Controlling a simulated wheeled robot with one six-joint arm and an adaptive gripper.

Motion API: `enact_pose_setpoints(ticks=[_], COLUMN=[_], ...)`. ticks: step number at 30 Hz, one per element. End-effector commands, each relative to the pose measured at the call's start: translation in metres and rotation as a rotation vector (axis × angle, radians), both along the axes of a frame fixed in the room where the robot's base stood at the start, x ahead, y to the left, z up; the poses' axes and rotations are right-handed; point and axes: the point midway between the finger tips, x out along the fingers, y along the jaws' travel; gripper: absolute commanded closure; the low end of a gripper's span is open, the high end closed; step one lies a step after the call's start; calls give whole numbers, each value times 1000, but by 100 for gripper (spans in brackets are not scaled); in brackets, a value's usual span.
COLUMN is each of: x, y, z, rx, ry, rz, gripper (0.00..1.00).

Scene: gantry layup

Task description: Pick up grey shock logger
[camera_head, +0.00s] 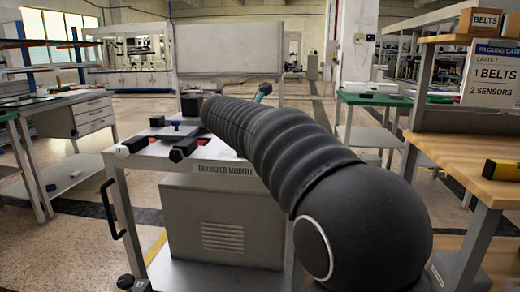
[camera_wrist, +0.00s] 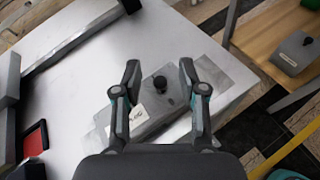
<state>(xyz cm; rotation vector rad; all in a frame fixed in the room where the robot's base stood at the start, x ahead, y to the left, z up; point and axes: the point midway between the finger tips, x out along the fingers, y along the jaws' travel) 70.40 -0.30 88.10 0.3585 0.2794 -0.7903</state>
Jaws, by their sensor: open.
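In the wrist view a grey box with a black knob on top and a partly readable white label, taken to be the grey shock logger (camera_wrist: 150,118), lies on a pale metal tabletop (camera_wrist: 75,75). My gripper (camera_wrist: 160,70) is open above it. One finger shows on each side of the knob, and neither finger appears to touch it. My gripper's body hides the near edge of the box. In the head view my dark arm covers the right part of the transfer module cart (camera_head: 226,230), and I cannot make out the logger there.
A red and black part (camera_wrist: 35,140) lies at left. In the head view a wooden bench (camera_head: 480,180) stands at right.

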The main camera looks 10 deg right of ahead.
Motion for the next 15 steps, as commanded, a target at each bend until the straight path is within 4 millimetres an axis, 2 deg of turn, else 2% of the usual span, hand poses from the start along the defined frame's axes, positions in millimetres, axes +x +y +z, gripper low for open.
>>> enact_pose_setpoints(ticks=[2, 6, 7, 15], x=[0, 0, 0, 0], y=[0, 0, 0, 0], z=[0, 0, 0, 1], rx=[0, 0, 0, 0], ry=[0, 0, 0, -2], rz=[0, 0, 0, 0], gripper=[61, 96, 100, 100])
